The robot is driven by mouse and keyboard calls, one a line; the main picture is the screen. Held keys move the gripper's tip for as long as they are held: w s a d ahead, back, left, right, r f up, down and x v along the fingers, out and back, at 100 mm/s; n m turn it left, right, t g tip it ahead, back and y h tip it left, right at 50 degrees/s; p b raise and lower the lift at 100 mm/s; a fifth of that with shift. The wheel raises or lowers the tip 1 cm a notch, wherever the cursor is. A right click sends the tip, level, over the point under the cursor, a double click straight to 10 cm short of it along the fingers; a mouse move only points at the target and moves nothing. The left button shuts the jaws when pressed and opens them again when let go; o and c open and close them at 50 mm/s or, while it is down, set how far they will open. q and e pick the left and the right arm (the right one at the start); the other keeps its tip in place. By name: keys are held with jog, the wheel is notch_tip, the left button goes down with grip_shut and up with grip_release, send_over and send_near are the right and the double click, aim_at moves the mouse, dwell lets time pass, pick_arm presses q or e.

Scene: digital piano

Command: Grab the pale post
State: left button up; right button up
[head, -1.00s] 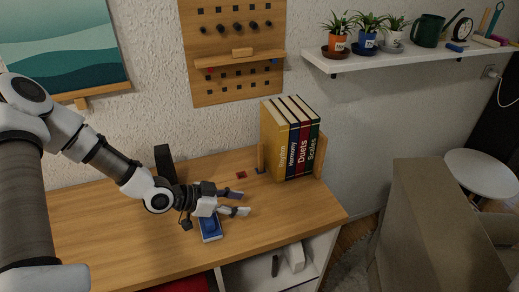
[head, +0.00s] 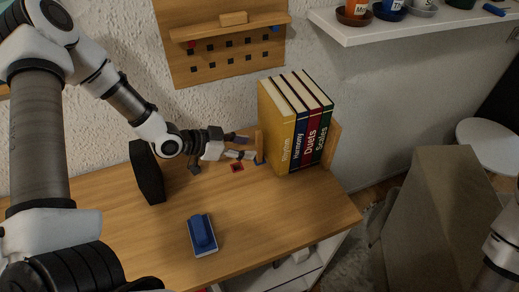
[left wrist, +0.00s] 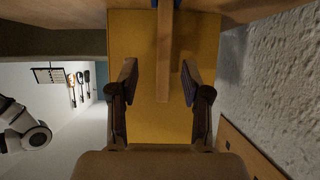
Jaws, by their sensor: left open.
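The pale post (head: 259,144) is a thin upright wooden piece just left of the yellow book (head: 275,125), with a small dark blue foot. In the left wrist view the post (left wrist: 164,60) runs between my two fingers, in front of the yellow cover (left wrist: 145,125). My left gripper (head: 246,147) is open at the post, one finger on each side of it. It also shows open in the left wrist view (left wrist: 158,80), with gaps between post and fingers. My right gripper is out of view; only part of my right arm shows.
A blue box-like thing with a pale base (head: 202,235) lies on the desk (head: 270,225). A black upright block (head: 147,172) stands behind my left forearm. A small red piece (head: 237,167) lies below the gripper. The pegboard (head: 215,60) hangs behind. The desk's front right is clear.

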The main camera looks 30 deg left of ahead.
aim_at(259, 150)
pick_arm(q)
jog(key=x, duration=0.4)
jog(key=shift+w+a+f, duration=0.1)
jog(key=shift+w+a, duration=0.15)
jog(key=shift+a, duration=0.05)
jog(key=shift+d, duration=0.25)
jog(key=shift+a, duration=0.2)
grip_shut()
jog(key=shift+d, duration=0.1)
